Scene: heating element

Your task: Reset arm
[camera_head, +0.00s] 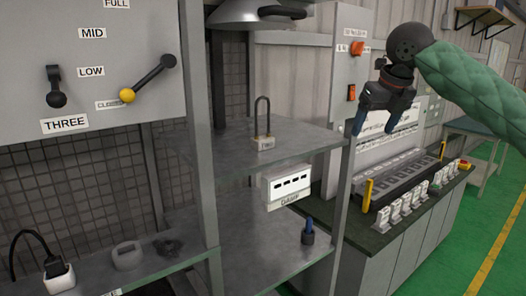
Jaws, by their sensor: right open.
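My right gripper (374,122) hangs at the end of the green padded arm, in the upper right of the head view. Its two blue-tipped fingers are apart with nothing between them. It is in front of the control cabinet and above the dark-topped bench, clear of the shelves at its left. My left gripper does not show.
A grey panel (60,90) at left carries levers, one with a yellow hub (127,95). Metal shelves (290,140) hold a padlock-like item (264,140). A white slotted box (286,184) is below.

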